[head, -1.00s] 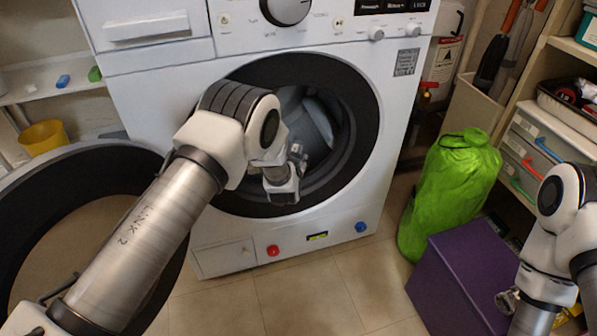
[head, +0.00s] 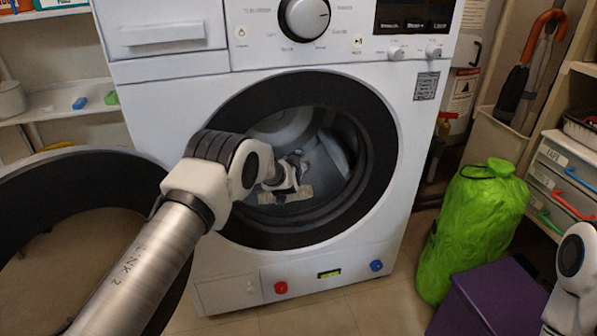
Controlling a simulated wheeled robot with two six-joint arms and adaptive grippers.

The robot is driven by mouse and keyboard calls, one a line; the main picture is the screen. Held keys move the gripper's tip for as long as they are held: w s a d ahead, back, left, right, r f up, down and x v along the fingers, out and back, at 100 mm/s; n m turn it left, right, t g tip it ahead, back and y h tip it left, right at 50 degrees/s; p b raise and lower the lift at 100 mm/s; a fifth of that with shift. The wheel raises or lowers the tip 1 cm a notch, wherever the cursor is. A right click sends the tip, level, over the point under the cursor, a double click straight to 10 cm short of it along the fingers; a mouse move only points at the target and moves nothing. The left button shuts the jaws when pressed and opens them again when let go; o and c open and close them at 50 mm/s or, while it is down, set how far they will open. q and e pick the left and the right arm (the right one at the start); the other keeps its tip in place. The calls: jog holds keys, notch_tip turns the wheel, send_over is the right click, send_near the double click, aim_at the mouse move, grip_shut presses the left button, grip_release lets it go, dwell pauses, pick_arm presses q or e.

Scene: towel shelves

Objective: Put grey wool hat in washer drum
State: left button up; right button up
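The white front-loading washer (head: 160,95) stands ahead with its round door (head: 60,180) swung open to the left. Its drum (head: 285,125) shows through the dark-rimmed opening. My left arm reaches across the opening, and my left gripper (head: 297,162) is inside the mouth of the drum. Its fingers are small and dark against the drum, so I cannot tell whether they are open or shut. A small beige-grey patch (head: 285,195) shows just below the gripper; I cannot tell what it is. I cannot make out the grey wool hat. My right arm shows at the right edge, its gripper out of frame.
A green bag (head: 470,230) and a purple box (head: 495,300) stand on the floor right of the washer. Drawers (head: 565,185) are at far right, and a shelf (head: 50,112) is at left. Tiled floor (head: 340,312) shows in front of the washer.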

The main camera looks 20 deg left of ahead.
pick_arm(q)
jog(key=o, duration=1.3)
jog(key=shift+c, duration=0.2)
jog(key=s+d+r+p, duration=0.2)
jog(key=s+d+p, duration=0.9)
jog(key=s+p, duration=0.3)
jog(key=s, duration=0.2)
jog(key=shift+s+p, duration=0.3)
jog(key=shift+p, duration=0.05)
